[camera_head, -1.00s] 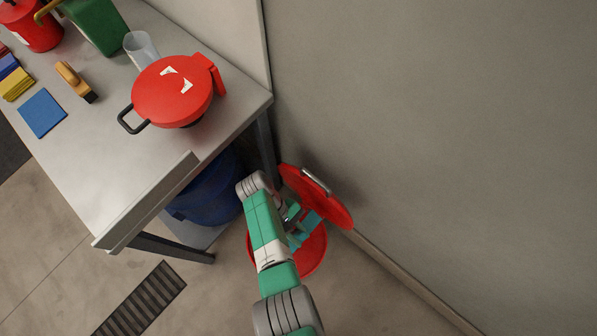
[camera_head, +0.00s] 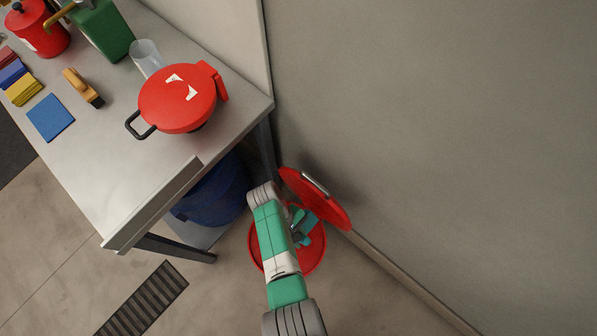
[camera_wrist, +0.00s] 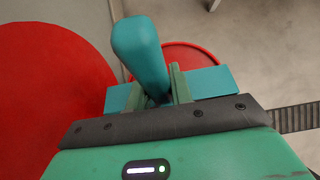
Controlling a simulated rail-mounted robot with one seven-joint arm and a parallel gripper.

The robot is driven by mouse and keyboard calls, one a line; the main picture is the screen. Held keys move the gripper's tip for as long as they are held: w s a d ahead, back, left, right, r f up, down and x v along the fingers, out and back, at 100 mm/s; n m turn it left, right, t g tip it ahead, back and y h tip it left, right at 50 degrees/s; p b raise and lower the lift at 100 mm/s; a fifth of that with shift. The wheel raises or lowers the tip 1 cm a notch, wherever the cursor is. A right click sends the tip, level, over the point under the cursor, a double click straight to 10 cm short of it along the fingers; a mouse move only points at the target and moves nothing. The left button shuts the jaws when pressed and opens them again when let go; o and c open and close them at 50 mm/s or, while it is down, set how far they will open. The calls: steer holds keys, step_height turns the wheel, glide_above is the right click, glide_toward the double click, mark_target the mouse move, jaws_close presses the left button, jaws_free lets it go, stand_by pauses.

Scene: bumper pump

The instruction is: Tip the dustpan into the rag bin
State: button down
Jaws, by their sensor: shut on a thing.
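The teal dustpan (camera_head: 304,229) is over the open mouth of the red rag bin (camera_head: 319,253), partly hidden behind my arm. My gripper (camera_wrist: 160,88) is shut on the dustpan's handle (camera_wrist: 141,50), which stands up between the fingers in the wrist view. Parts of the teal pan (camera_wrist: 215,80) show on both sides of the fingers. The bin's red rim (camera_wrist: 190,47) curves behind it. The bin's red lid (camera_head: 320,200) is open and leans toward the wall; it also fills the left of the wrist view (camera_wrist: 50,90). I cannot see any contents in the pan.
A steel table (camera_head: 110,155) stands at the left, with a red lidded pot (camera_head: 177,100), a clear cup (camera_head: 146,57), a brush (camera_head: 84,87) and cloths. A blue drum (camera_head: 212,192) is under it. The wall (camera_head: 450,130) is close on the right. A floor grate (camera_head: 145,298) lies front left.

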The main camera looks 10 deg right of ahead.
step_height(320, 180, up, 4)
steer(key=t+y+p, duration=0.1)
steer(key=p, duration=0.3)
steer(key=t+y+p, duration=0.1)
steer(key=t+p, duration=0.1)
steer(key=p, duration=0.1)
steer(key=shift+s+r+p, duration=0.1)
steer(key=shift+r+p, duration=0.1)
steer(key=shift+p, duration=0.2)
step_height(320, 180, up, 4)
steer(key=t+y+p, duration=0.1)
steer(key=p, duration=0.1)
steer(key=t+y+p, duration=0.2)
steer(key=p, duration=0.1)
steer(key=shift+d+f+t+p, duration=0.15)
steer(key=shift+f+t+p, duration=0.1)
steer(key=shift+t+p, duration=0.15)
steer(key=shift+t+y+b, duration=0.3)
steer(key=shift+t+y, duration=0.1)
steer(key=shift+y, duration=0.2)
steer(key=shift+r+t+y, duration=0.25)
steer(key=shift+t+y, duration=0.05)
steer(key=shift+t, duration=0.2)
